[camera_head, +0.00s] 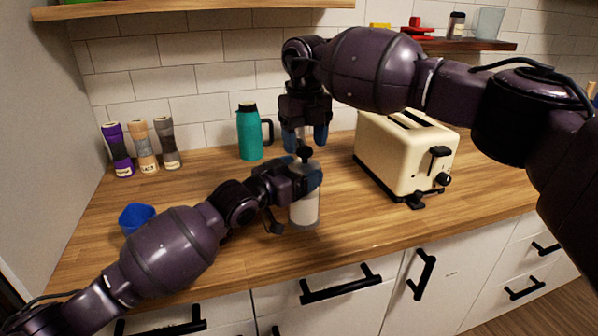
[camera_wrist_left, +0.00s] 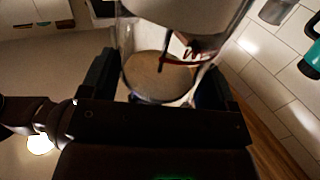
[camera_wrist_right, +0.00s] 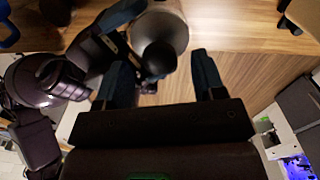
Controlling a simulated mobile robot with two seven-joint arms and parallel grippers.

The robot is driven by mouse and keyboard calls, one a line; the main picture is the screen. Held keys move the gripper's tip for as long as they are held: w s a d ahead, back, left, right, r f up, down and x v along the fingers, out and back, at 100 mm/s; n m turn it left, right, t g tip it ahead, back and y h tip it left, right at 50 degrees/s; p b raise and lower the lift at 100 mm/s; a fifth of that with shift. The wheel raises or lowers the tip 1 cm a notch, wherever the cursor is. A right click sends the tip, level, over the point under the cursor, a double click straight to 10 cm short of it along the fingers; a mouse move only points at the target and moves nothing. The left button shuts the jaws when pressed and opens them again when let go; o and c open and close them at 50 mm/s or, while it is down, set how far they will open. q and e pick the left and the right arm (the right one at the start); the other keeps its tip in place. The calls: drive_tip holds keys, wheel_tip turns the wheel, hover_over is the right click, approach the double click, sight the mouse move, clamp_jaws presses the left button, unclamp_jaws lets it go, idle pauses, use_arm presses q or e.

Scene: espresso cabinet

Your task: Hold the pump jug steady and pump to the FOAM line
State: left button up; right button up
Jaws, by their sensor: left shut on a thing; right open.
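The pump jug (camera_head: 304,212), a clear cylinder with a pale lower part, stands upright on the counter. My left gripper (camera_head: 305,181) is shut around its upper body. In the left wrist view, the jug wall (camera_wrist_left: 165,62) fills the space between the fingers and bears a dark red line and partly visible lettering. The black pump knob (camera_head: 305,152) sticks up above the jug; it also shows in the right wrist view (camera_wrist_right: 159,58). My right gripper (camera_head: 306,137) is open, pointing down just above the knob. The knob lies near the left finger in the right wrist view.
A cream toaster (camera_head: 395,155) stands right of the jug. A teal flask (camera_head: 249,135) stands behind it. Several grinder-like bottles (camera_head: 143,147) stand at the back left, and a blue cup (camera_head: 136,216) at the front left. Bare counter lies between the jug and the toaster.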

drive_tip(key=shift+f, duration=0.7)
